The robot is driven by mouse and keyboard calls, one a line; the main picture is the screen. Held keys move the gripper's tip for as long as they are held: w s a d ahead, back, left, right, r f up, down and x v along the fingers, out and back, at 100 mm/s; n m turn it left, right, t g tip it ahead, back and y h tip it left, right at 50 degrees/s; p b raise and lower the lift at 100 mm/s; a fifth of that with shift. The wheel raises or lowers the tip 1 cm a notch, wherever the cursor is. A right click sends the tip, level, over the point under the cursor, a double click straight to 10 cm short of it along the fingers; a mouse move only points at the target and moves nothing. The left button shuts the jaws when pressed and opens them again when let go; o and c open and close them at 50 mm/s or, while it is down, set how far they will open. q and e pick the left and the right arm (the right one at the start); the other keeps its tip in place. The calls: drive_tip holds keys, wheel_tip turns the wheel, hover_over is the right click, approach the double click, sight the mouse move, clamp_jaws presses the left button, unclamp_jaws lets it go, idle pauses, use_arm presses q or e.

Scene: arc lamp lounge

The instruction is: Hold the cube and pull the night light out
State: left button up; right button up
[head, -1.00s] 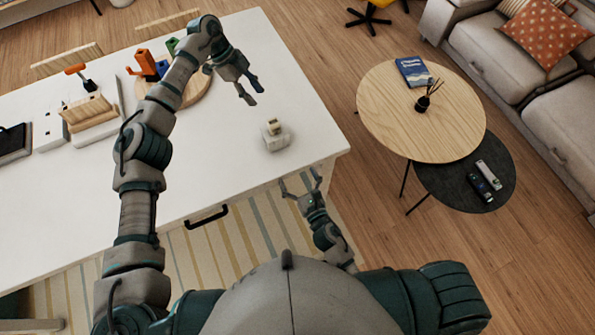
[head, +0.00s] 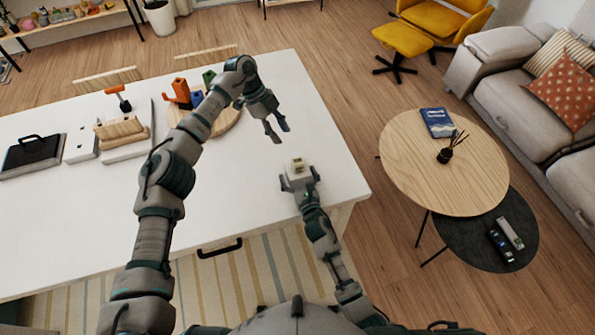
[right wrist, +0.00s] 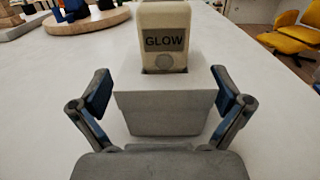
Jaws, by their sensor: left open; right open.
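The pale grey cube (right wrist: 165,108) stands on the white table, with the cream night light (right wrist: 164,22) seated upright in its top. The night light bears a dark GLOW label and a round button. In the head view the night light (head: 298,163) shows as a small pale block above my right gripper (head: 300,176). My right gripper is open, one finger on each side of the cube's near part, with visible gaps in the wrist view. My left gripper (head: 281,134) is open and empty above the table, a little beyond and left of the night light.
A round wooden board (head: 222,118) with coloured blocks stands behind my left arm. Further left are a wooden piece on a pale base (head: 122,130) and a black case (head: 30,153). The table's right edge is close to the cube. A round wooden side table (head: 440,165) stands off to the right.

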drive_tip(key=shift+w+a, duration=0.45)
drive_tip(key=shift+d, duration=0.55)
drive_tip(key=shift+c, duration=0.3)
drive_tip(key=shift+d, duration=0.2)
drive_tip(key=c, duration=0.4)
drive_tip(key=shift+d, duration=0.2)
drive_tip(key=c, duration=0.8)
drive_tip(key=shift+a, duration=0.15)
drive_tip(key=shift+c, duration=0.8)
use_arm(q)
drive_tip(key=shift+a, duration=0.15)
use_arm(e)
drive_tip(key=shift+a, duration=0.65)
